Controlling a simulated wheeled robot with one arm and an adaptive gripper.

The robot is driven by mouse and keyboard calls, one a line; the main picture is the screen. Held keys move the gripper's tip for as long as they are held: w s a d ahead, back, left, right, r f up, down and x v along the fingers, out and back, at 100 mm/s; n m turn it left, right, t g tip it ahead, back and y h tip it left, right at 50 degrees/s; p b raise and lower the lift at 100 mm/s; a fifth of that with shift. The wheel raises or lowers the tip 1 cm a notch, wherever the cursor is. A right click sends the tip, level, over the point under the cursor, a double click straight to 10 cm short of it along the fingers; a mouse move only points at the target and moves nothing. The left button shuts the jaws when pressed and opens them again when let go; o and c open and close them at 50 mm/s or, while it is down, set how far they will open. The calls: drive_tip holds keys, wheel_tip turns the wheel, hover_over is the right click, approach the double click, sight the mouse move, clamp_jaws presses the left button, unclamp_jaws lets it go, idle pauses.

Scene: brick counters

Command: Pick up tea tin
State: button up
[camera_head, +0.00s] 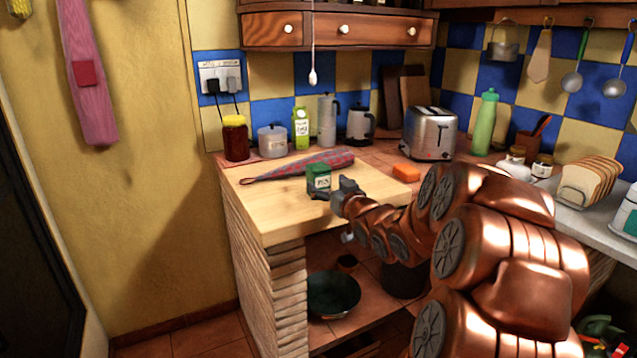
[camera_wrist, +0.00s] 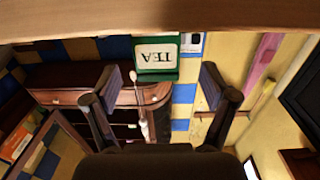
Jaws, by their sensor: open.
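The tea tin (camera_head: 319,179) is a small green box with a pale label, standing on the light wooden counter top near its front edge. In the wrist view the tea tin (camera_wrist: 157,69) appears upside down, its label reading TEA. My gripper (camera_head: 338,190) is just to the right of the tin, low over the wood. In the wrist view my gripper (camera_wrist: 160,82) is open and empty, with one finger on each side of the picture. The tin lies ahead, lined up between the fingertips. I cannot tell whether the tips reach past its near face.
A patterned cloth item (camera_head: 300,167) lies behind the tin. An orange block (camera_head: 406,173) is to the right. Bare wood (camera_head: 270,208) lies left of the tin.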

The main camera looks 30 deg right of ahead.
sight(323, 182)
drive_tip(key=w, duration=0.4)
drive_tip(key=shift+d+f, duration=0.4)
drive_tip(key=shift+w, duration=0.35)
drive_tip(key=c, duration=1.3)
drive_tip(key=shift+r, duration=0.1)
